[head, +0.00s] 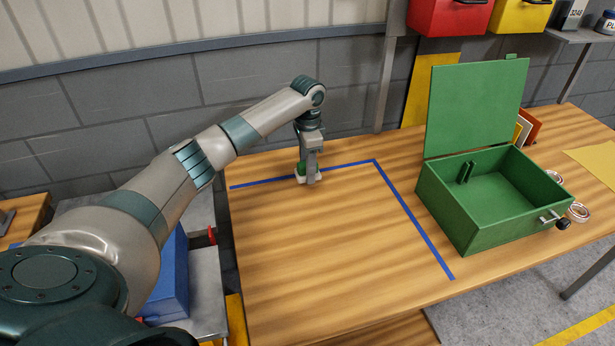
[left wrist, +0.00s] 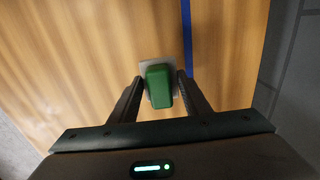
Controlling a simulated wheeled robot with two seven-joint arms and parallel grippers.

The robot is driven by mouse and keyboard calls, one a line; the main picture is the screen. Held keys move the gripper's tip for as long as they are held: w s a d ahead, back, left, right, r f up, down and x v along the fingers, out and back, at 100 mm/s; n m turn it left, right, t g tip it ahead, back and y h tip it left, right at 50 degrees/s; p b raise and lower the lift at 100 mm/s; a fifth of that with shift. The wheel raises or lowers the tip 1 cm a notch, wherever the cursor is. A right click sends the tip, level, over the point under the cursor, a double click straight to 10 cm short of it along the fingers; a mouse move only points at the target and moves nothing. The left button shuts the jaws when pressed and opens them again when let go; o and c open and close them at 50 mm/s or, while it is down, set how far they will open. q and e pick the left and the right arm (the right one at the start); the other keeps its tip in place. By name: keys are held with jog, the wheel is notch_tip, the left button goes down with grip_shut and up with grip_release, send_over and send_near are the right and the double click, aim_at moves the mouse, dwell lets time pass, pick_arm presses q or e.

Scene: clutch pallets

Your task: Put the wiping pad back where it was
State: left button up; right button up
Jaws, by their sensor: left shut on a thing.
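The wiping pad shows in the left wrist view as a green block (left wrist: 159,86) on a pale base (left wrist: 144,70). In the head view it is a small green and white thing (head: 300,171) at the far left part of the table, beside the blue tape line. My left gripper (head: 309,178) points down at it. In the left wrist view the fingers (left wrist: 163,88) of my left gripper are on both sides of the green block, shut on it. I cannot tell whether the pad touches the table. My right gripper is not in view.
Blue tape (head: 420,229) marks a corner on the wooden table (head: 310,260). An open green box (head: 490,235) with its lid up stands to the right. Tape rolls (head: 578,212) lie beside it. The table inside the tape is clear. A wall (head: 100,150) stands behind.

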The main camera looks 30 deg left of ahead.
pick_arm(q)
jog(key=shift+f, duration=0.2)
notch_tip(320, 180, down, 3)
jog(key=shift+r+p, duration=0.1)
jog(key=shift+p, duration=0.7)
jog(key=shift+f, duration=0.4)
jog(key=shift+f, duration=0.1)
jog(key=o, duration=1.1)
